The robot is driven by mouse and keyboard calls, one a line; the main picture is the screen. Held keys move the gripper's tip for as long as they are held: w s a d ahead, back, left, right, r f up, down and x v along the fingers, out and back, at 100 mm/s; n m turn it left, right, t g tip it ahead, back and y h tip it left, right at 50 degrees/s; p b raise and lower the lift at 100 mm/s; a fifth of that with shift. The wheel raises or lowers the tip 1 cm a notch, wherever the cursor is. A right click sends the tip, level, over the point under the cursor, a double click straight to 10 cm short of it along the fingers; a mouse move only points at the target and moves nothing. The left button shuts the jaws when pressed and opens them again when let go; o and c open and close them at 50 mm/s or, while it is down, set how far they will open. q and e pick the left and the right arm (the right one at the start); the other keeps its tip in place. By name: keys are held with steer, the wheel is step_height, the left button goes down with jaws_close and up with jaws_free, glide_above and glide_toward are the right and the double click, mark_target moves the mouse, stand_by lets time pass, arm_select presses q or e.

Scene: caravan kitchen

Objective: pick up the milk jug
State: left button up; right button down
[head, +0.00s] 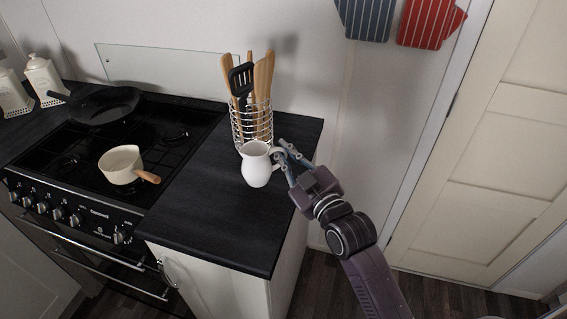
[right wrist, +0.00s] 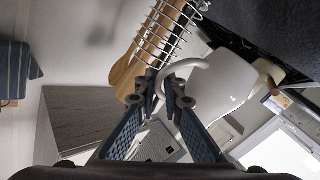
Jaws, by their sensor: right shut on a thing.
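The milk jug (head: 256,166) is white and stands upright on the dark countertop (head: 222,222), in front of the utensil holder. Its handle faces right, toward my right gripper (head: 285,161). My right gripper is shut on the handle from the right side. In the right wrist view the jug (right wrist: 225,85) lies just beyond the fingertips (right wrist: 166,97), with its handle between them. I cannot tell whether the jug's base touches the counter. My left gripper does not show.
A wire holder (head: 252,125) with wooden and black utensils stands close behind the jug. A cream saucepan (head: 120,165) and a black frying pan (head: 104,103) sit on the stove at left. The counter in front of the jug is clear.

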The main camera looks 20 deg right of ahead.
step_height(320, 180, up, 12)
stand_by(0.7)
